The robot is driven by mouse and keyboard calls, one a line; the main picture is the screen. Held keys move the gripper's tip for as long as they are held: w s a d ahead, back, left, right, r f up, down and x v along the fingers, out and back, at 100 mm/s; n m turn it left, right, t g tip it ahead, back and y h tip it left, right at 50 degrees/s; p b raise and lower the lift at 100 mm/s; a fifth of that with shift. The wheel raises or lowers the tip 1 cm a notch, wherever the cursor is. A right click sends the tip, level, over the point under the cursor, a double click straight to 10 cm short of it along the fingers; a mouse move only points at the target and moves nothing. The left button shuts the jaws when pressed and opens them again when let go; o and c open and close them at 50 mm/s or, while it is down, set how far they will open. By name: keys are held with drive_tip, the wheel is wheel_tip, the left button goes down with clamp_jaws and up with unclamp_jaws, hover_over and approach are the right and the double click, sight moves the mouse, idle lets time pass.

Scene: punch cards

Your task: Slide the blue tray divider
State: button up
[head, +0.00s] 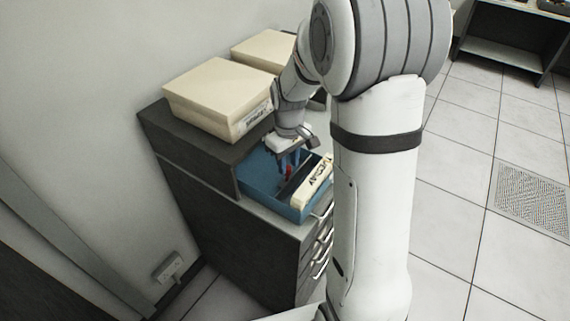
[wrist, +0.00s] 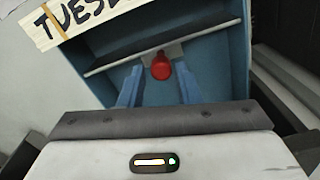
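The blue tray (head: 259,172) sits on the grey cabinet. It also shows in the wrist view (wrist: 215,62). Its divider is a thin dark plate (wrist: 112,66) lying across the tray, with a red knob (wrist: 160,66) on its near side. In the head view the divider (head: 296,180) is partly hidden by my gripper. My gripper (wrist: 159,72) reaches down into the tray with its two blue fingers apart, one on each side of the red knob. A gap shows between the knob and each finger.
A cream card block with lettering (head: 313,186) stands in the tray beyond the divider; its label (wrist: 85,15) reads "TUES..." in the wrist view. Cream boxes (head: 215,90) stand on the raised dark part of the cabinet (head: 180,135). A wall is close at left. The tiled floor (head: 450,220) at right is clear.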

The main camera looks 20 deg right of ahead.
sight(288, 167)
wheel_tip(288, 167, up, 6)
drive_tip(key=shift+r, duration=0.45)
